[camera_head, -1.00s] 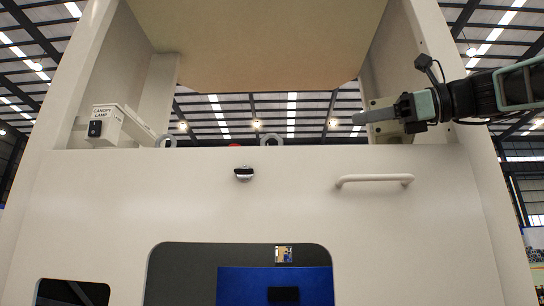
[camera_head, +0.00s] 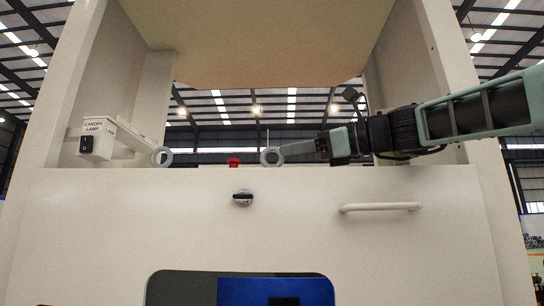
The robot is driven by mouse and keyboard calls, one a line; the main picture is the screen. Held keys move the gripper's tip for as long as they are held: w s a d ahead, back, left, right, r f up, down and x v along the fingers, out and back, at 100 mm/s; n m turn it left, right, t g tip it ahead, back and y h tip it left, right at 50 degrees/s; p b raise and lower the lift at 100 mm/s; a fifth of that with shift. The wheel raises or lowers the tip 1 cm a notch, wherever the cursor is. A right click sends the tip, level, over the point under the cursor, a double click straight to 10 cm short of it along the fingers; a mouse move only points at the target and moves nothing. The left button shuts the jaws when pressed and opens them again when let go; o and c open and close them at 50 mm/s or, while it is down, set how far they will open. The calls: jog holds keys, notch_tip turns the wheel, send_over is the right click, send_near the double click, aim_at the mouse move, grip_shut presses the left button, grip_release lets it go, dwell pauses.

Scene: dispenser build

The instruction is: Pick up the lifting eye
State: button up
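Two grey ring-shaped lifting eyes stand upright behind the top edge of the white dispenser panel. One lifting eye (camera_head: 162,157) is at left, and the other lifting eye (camera_head: 264,157) is near the middle; their lower parts are partly hidden by the panel edge. My gripper (camera_head: 287,151) reaches in from the right, roughly level, with its tip at the right side of the middle eye. The fingers are seen side-on and overlap into one grey shape, so I cannot tell if they are open, or whether they touch the ring.
A red button (camera_head: 234,162) sits between the two eyes. The panel front carries a dark knob (camera_head: 243,197) and a white bar handle (camera_head: 380,207). A canopy lamp switch box (camera_head: 98,138) is at left. White posts flank the opening and a canopy hangs above.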

jog(key=shift+p+x, duration=0.35)
jog(key=shift+x, duration=0.8)
grip_shut()
